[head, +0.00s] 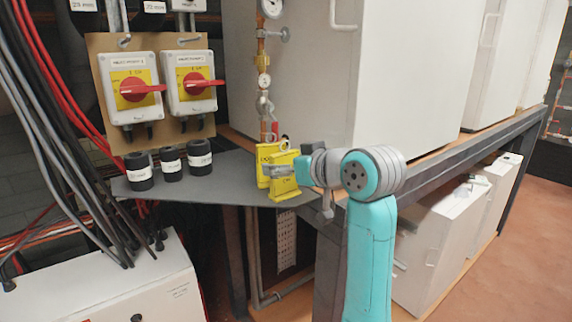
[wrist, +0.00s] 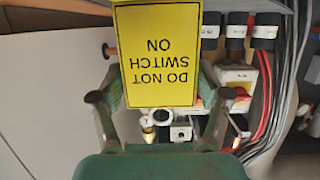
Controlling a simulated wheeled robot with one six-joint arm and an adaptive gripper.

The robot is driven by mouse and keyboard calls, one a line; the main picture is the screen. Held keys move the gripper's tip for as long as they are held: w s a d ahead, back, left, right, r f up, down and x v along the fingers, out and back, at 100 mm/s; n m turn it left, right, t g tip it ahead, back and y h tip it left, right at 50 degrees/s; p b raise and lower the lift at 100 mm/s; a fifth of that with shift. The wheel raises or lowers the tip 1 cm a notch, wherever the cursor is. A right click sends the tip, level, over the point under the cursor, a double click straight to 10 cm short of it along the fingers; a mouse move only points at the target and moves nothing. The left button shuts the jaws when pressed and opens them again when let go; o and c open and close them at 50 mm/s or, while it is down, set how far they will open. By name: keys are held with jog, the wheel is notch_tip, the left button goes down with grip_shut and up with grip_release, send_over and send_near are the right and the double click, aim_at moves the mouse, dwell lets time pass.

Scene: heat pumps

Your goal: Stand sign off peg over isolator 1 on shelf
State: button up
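A yellow sign (wrist: 158,50) reading "DO NOT SWITCH ON" fills the middle of the wrist view, upside down. In the head view the sign (head: 284,189) is at the shelf's front edge, roughly upright; I cannot tell whether its foot touches the shelf. My gripper (head: 297,171) crosses its middle. In the wrist view my gripper's fingers (wrist: 158,80) close in on the sign's two side edges; the tips are partly hidden.
The dark grey shelf (head: 225,178) has several black labelled cylinders (head: 171,160) at its left. Metal hooks sit above the isolators. A large white cabinet (head: 400,70) stands at right. Cables hang at left.

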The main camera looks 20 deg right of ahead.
jog(key=shift+o, duration=0.9)
jog(key=shift+r, duration=0.1)
jog(key=shift+s+r, duration=0.1)
jog(key=shift+s, duration=0.1)
jog(key=v, duration=1.1)
jog(key=shift+s, duration=0.3)
jog(key=shift+d, duration=0.1)
